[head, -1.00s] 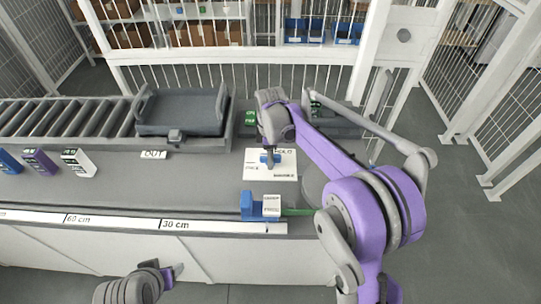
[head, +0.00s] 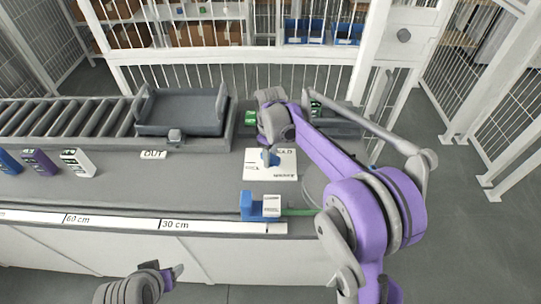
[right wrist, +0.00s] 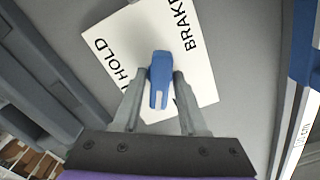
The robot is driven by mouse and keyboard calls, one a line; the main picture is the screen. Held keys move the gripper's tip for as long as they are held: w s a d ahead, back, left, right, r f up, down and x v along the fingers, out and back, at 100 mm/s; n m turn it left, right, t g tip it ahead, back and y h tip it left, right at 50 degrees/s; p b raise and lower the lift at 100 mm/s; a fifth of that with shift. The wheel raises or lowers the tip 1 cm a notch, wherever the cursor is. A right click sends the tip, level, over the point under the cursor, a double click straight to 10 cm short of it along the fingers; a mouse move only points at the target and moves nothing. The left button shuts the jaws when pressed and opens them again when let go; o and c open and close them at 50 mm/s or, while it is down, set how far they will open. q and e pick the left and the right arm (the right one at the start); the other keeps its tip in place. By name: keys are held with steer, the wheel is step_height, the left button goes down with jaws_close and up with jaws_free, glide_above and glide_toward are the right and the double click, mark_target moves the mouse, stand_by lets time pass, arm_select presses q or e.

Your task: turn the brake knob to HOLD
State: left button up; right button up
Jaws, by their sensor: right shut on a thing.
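The blue brake knob (head: 270,158) sits on a white label plate (head: 257,174) on the bench top. In the right wrist view the knob (right wrist: 160,70) lies between the two fingers of my right gripper (right wrist: 160,76), which is shut on it. HOLD is printed left of the knob and BRAKE at its upper right; other print is partly hidden by a finger. In the head view my right gripper (head: 269,150) reaches down over the plate. My left gripper (head: 176,272) is low in front of the bench, its fingers unclear.
A blue and white block (head: 261,206) with a green rod stands near the bench's front edge. A grey tray (head: 182,112) sits at the roller conveyor's end. Several labelled blocks (head: 78,163) stand at the left. A ruler strip (head: 130,222) runs along the front.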

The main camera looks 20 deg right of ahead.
steer(key=shift+m, duration=0.3)
steer(key=m, duration=0.5)
steer(key=shift+m, duration=0.4)
steer(key=m, duration=0.5)
steer(key=shift+m, duration=0.3)
steer(key=o, duration=0.9)
